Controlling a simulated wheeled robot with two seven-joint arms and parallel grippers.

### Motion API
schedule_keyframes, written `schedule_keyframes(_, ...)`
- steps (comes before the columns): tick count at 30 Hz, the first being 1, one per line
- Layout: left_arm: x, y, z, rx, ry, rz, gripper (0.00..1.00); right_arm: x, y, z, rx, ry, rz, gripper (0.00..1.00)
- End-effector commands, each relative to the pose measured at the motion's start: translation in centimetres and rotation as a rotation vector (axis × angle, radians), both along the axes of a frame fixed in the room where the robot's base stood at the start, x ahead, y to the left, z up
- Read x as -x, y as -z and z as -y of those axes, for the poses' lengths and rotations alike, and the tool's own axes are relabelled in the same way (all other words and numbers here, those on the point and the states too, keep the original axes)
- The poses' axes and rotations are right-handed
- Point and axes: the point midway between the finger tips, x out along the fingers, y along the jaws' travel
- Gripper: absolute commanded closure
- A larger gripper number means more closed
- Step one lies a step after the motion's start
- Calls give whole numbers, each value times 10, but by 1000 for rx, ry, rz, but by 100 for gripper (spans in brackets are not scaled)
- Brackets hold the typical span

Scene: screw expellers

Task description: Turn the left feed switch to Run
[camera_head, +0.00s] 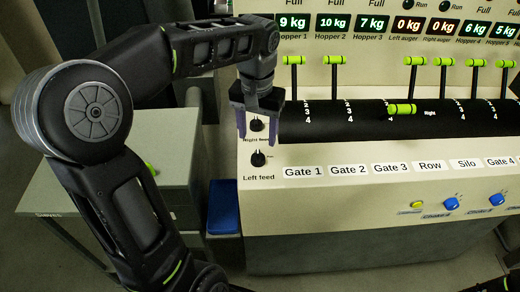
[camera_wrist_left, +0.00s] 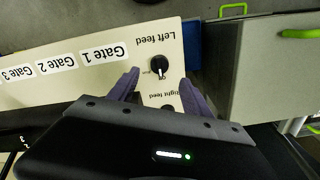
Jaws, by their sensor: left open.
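The left feed switch (camera_head: 258,159) is a round black knob on the cream panel, above the "Left feed" label. It also shows in the left wrist view (camera_wrist_left: 159,65) with a pale pointer line and small position marks. My left gripper (camera_head: 257,125) is open and empty, over the right feed switch (camera_head: 257,125) just behind the left feed switch. In the left wrist view the fingers (camera_wrist_left: 158,88) stand apart on either side, with the left feed knob just beyond their tips. The right feed knob is partly hidden by the gripper. My right gripper is not in view.
Gate labels (camera_head: 347,169) run along the cream panel to the right. Green-handled levers (camera_head: 335,60) stand behind, with a black strip between. Blue knobs (camera_head: 452,202) sit on the front face. A grey cabinet (camera_head: 110,195) and blue box (camera_head: 223,207) are to the left.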

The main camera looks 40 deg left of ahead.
Motion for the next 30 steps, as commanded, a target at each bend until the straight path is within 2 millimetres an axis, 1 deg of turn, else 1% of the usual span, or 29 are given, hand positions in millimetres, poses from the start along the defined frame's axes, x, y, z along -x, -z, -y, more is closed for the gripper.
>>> schedule_keyframes(4,0,5,0,0,0,-1,43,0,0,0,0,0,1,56)
schedule_keyframes(8,0,18,0,1,0,-3,43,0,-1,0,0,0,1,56)
schedule_keyframes(15,1,55,0,1,1,-5,43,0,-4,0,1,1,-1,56)
schedule_keyframes(19,0,71,0,1,0,-3,43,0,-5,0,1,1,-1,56)
schedule_keyframes(24,0,79,0,1,0,-1,43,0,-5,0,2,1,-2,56)
schedule_keyframes(30,0,79,0,1,0,0,43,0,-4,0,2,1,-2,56)
